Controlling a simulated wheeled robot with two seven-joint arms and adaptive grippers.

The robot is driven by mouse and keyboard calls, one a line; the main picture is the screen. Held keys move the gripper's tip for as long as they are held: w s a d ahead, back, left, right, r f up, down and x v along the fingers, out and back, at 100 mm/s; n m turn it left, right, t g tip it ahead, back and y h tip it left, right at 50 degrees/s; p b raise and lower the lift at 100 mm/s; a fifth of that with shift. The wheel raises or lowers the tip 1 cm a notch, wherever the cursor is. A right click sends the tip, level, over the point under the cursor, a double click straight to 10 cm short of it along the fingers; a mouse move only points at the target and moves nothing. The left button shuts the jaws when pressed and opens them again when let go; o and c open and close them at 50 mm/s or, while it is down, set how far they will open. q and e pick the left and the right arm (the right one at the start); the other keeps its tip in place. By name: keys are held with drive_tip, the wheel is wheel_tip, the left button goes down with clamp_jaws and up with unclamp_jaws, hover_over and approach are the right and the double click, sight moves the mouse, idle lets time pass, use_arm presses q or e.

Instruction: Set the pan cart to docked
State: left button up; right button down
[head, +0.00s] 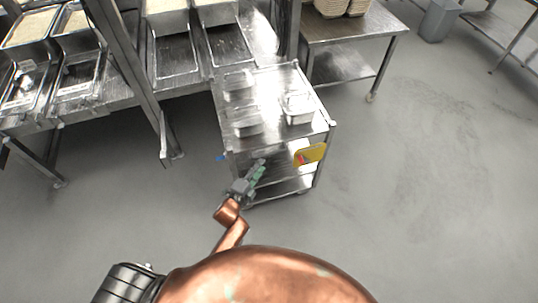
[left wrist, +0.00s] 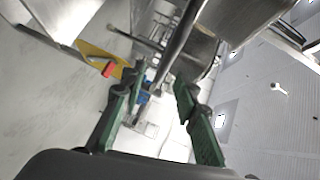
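The pan cart (head: 320,123) is a steel cart with lower shelves. It stands in front of the steel counter in the head view, with several metal pans on its top. My left gripper (head: 259,171) is at the cart's near side, below the top. In the left wrist view my left gripper (left wrist: 157,88) has its green fingers spread apart. A steel tube (left wrist: 177,42) runs down toward the gap between them; I cannot tell whether it touches either finger. My right gripper is not in view.
A yellow panel (head: 316,152) with a red item sits at the cart's near right side. The steel counter (head: 193,84) with food pans is behind and left. A side table (head: 352,31) stands behind right. Floor to the right is clear.

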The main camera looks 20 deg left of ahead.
sight(269, 154)
use_arm(q)
drive_tip(key=x, duration=0.2)
drive_tip(key=b+x, duration=0.1)
drive_tip(key=x, duration=0.2)
drive_tip(key=r+x, duration=0.1)
drive_tip(key=x, duration=0.2)
drive_tip(key=shift+d, duration=0.1)
drive_tip(key=shift+c, duration=0.6)
clamp_jaws()
